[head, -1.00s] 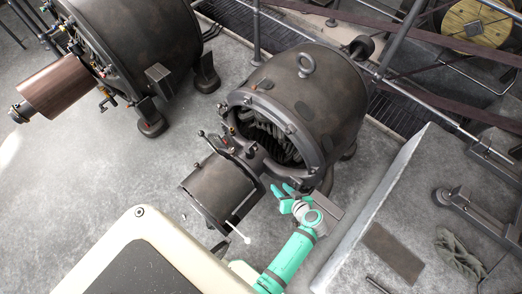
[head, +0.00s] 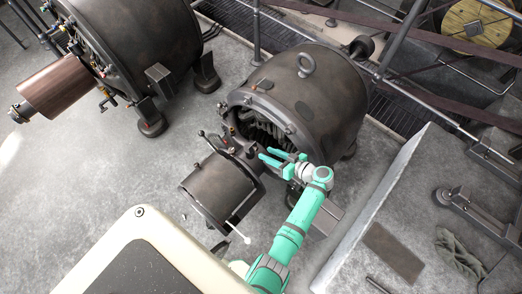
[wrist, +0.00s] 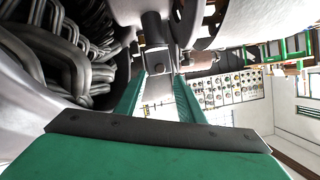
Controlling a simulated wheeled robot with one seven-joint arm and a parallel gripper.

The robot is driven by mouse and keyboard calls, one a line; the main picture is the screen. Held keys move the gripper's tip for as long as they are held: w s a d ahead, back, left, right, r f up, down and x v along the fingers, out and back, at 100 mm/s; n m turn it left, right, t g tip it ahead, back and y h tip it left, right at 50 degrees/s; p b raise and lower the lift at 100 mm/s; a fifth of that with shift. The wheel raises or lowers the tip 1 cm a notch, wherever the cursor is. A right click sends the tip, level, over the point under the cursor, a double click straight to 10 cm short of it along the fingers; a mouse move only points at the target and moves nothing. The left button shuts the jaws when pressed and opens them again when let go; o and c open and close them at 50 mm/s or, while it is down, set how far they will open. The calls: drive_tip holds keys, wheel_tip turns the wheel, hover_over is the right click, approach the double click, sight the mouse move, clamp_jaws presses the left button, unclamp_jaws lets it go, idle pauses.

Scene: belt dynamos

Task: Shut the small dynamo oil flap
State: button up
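The dynamo (head: 318,95) is a dark rounded machine with a lifting ring on top and coils showing in its open end. A grey drum (head: 217,192) sits in front of it. My gripper (head: 266,155) is at the bearing arm between the coils and the drum, its two green fingers apart. In the wrist view, a grey bracket with a round dark pin (wrist: 152,55) lies just beyond my open fingertips (wrist: 161,76).
A second dynamo (head: 135,45) stands at the upper left. A raised concrete block (head: 400,215) is to the right of my arm. Railings (head: 390,45) and a floor grating run behind. The floor left of the drum is clear.

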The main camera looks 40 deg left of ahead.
sight(257, 149)
drive_tip(key=shift+x, duration=2.4)
clamp_jaws()
